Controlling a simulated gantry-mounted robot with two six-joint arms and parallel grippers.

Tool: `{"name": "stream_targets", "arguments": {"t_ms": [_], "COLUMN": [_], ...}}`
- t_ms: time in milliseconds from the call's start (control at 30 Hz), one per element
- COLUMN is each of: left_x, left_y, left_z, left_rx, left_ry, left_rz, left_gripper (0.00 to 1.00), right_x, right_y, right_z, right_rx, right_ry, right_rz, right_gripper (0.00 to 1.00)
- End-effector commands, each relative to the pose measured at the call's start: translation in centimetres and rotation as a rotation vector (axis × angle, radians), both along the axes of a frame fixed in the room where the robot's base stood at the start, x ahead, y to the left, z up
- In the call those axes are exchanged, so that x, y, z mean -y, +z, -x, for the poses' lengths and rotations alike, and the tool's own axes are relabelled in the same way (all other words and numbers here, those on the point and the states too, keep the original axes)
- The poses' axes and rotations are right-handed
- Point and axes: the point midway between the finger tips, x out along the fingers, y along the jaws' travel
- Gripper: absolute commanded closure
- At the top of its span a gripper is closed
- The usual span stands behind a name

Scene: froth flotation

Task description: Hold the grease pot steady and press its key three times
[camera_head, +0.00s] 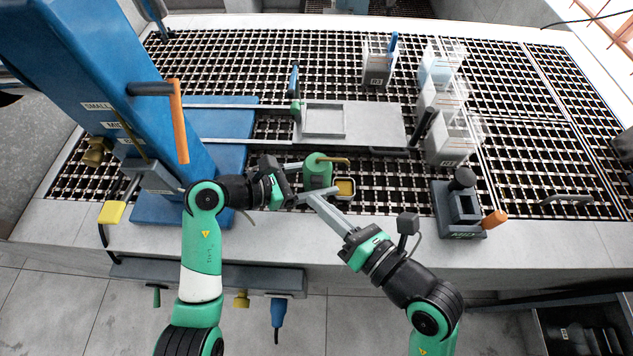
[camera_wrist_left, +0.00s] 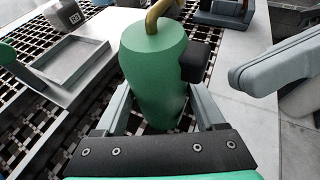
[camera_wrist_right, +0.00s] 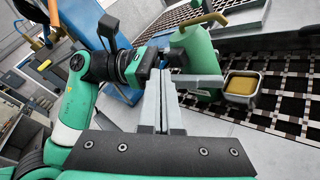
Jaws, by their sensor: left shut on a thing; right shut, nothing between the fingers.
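The green grease pot (camera_head: 318,173) stands upright at the grating's front edge, with a brass spout (camera_head: 333,160) on top. It also shows in the left wrist view (camera_wrist_left: 150,75) and the right wrist view (camera_wrist_right: 196,58). My left gripper (camera_head: 309,182) is shut around the pot's body, one finger on each side. The black key (camera_wrist_left: 195,61) sticks out from the pot's upper side. My right gripper (camera_wrist_right: 163,75) is shut and empty, its fingertips close to the pot on the key's side. In the left wrist view (camera_wrist_left: 235,82) they appear apart from the key.
A small metal tin (camera_wrist_right: 241,85) with yellow-brown contents stands beside the pot under the spout. A grey tray (camera_head: 370,125) lies behind the pot. A dark block with an orange handle (camera_head: 494,220) stands to the right. A blue machine (camera_head: 95,60) rises at left.

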Motion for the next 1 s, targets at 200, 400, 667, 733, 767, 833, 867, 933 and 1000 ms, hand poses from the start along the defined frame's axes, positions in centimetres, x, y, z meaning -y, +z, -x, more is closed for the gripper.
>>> {"name": "stream_targets", "arguments": {"t_ms": [200, 400, 667, 733, 767, 833, 867, 933, 1000], "left_x": [0.0, 0.0, 0.0, 0.0, 0.0, 0.0, 0.0, 0.0, 0.0], "left_y": [0.0, 0.0, 0.0, 0.0, 0.0, 0.0, 0.0, 0.0, 0.0], "left_z": [0.0, 0.0, 0.0, 0.0, 0.0, 0.0, 0.0, 0.0, 0.0], "left_rx": [0.0, 0.0, 0.0, 0.0, 0.0, 0.0, 0.0, 0.0, 0.0], "left_ry": [0.0, 0.0, 0.0, 0.0, 0.0, 0.0, 0.0, 0.0, 0.0], "left_rz": [0.0, 0.0, 0.0, 0.0, 0.0, 0.0, 0.0, 0.0, 0.0], "left_gripper": [0.93, 0.93, 0.93, 0.93, 0.93, 0.93, 0.93, 0.93, 0.93], "right_x": [0.0, -0.1, -0.2, -0.2, -0.2, -0.2, -0.2, -0.2, -0.2], "right_y": [0.0, 0.0, 0.0, 0.0, 0.0, 0.0, 0.0, 0.0, 0.0], "right_z": [0.3, 2.2, 4.6, 4.9, 5.0, 5.0, 5.0, 5.0, 5.0], "right_rx": [0.0, 0.0, 0.0, -0.001, -0.001, -0.001, -0.001, -0.001, -0.001], "right_ry": [0.0, 0.001, 0.001, 0.001, 0.0, 0.0, 0.0, 0.0, 0.0], "right_rz": [0.0, -0.001, 0.0, -0.001, 0.0, 0.0, 0.0, -0.001, -0.001], "right_gripper": [1.0, 1.0, 1.0, 1.0, 1.0, 1.0, 1.0, 1.0, 1.0]}}
